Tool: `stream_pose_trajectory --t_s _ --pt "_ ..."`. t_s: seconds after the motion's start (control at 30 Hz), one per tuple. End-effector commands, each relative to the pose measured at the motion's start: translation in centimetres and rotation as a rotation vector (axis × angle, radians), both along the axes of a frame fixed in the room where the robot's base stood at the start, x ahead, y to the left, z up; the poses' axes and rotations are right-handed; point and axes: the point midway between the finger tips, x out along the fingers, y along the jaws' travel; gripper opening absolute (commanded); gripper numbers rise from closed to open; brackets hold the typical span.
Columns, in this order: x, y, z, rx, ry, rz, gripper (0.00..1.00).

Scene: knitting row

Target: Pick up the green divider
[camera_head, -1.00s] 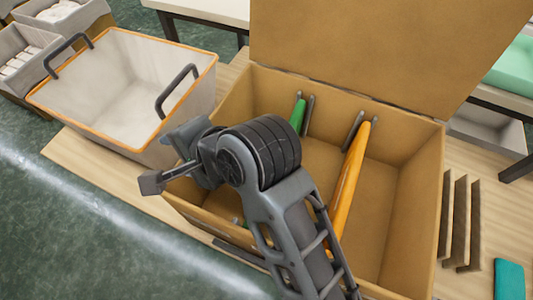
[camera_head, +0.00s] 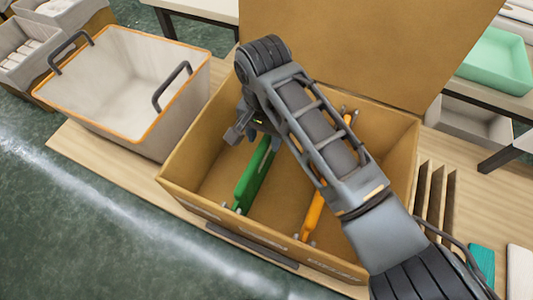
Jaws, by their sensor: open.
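The green divider (camera_head: 250,178) stands on edge inside the open brown box (camera_head: 185,180), in the left part, running from front to back. Its far end is hidden behind my arm and gripper. My gripper (camera_head: 250,137) is inside or just above the box, over the far part of the green divider. It is open. Whether the fingers touch the divider cannot be told. An orange divider (camera_head: 314,215) stands to the right in the same box, partly covered by my arm.
A white bin with orange rim and dark handles (camera_head: 125,90) stands left of the box. The raised box lid (camera_head: 340,45) closes off the back. Brown upright slats (camera_head: 437,200) and a teal item (camera_head: 482,262) are at the right. A green tray (camera_head: 497,60) sits behind right.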

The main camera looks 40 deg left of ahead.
Motion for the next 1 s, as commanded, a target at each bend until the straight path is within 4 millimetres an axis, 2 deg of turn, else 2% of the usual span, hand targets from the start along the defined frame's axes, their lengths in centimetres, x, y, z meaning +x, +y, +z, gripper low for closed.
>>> stream_pose_trajectory --t_s 0.4,0.67,1.0 --pt "0.3 -0.3 -5.0 0.000 0.000 0.000 0.51" --pt "0.3 -0.3 -5.2 0.001 -0.001 0.000 0.51" --pt "0.3 -0.3 -5.2 0.001 -0.001 0.000 0.19"
